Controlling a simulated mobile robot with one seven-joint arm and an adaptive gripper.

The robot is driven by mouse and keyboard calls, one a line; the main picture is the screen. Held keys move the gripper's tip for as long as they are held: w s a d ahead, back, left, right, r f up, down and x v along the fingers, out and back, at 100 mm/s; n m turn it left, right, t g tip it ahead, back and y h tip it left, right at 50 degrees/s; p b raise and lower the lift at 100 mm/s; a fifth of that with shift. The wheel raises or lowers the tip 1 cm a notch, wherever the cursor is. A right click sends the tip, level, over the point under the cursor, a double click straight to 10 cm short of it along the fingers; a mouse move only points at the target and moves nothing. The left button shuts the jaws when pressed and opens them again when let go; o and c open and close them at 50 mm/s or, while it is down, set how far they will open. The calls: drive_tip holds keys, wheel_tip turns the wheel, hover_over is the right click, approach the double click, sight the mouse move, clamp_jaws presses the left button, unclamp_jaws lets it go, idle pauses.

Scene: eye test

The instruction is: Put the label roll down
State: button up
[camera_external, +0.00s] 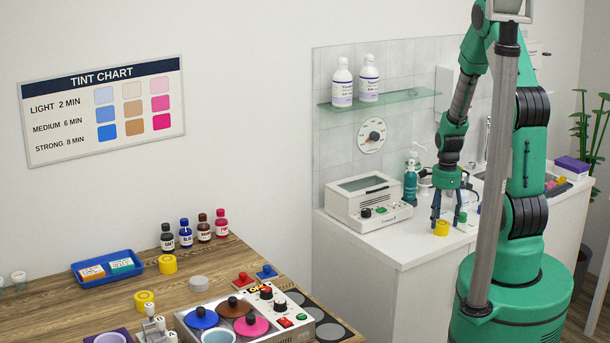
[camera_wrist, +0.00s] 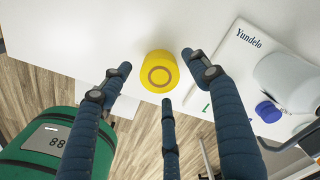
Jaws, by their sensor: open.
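A yellow label roll (camera_external: 441,228) rests on the white counter (camera_external: 400,248), close to its front edge. In the wrist view the label roll (camera_wrist: 160,71) is seen from above, with a brownish ring on its top. My gripper (camera_external: 447,217) points down over the counter at the roll. In the wrist view its dark blue fingers (camera_wrist: 157,78) are spread around the roll, with gaps showing between them and it. The gripper is open and grips nothing. Whether a finger touches the roll on its hidden side cannot be told.
A white device (camera_external: 366,202) stands left of my gripper, with a green pump bottle (camera_external: 411,178) behind. A glass shelf (camera_external: 390,99) with two bottles hangs above. Two similar yellow rolls (camera_external: 168,264) (camera_external: 145,301) are on the wooden table (camera_external: 205,268). Bare counter lies in front of the white device.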

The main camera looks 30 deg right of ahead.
wheel_tip(320, 180, up, 9)
drive_tip(key=p, duration=0.1)
drive_tip(key=shift+r+p, duration=0.2)
drive_tip(key=shift+p, duration=0.1)
drive_tip(key=shift+r, duration=0.1)
idle(0.5)
wheel_tip(320, 180, up, 10)
drive_tip(key=n+t, duration=0.1)
drive_tip(key=n, duration=0.4)
hover_over(441, 223)
drive_tip(key=a, duration=0.5)
drive_tip(key=s+a+r+n+t, duration=0.1)
drive_tip(key=s+a+r+n, duration=0.15)
drive_tip(key=r, duration=0.25)
drive_tip(key=s+a+r+n+t, duration=0.1)
drive_tip(key=a+r+n, duration=0.2)
drive_tip(key=r+n, duration=0.1)
drive_tip(key=s+a+r+n+t, duration=0.2)
drive_tip(key=s+a+r+n, duration=0.5)
drive_tip(key=s+r+n, duration=0.4)
drive_tip(key=shift+s+a+r+t, duration=0.2)
drive_tip(key=shift+s+a+t, duration=0.1)
drive_tip(key=shift+a, duration=0.05)
drive_tip(key=shift+n, duration=0.25)
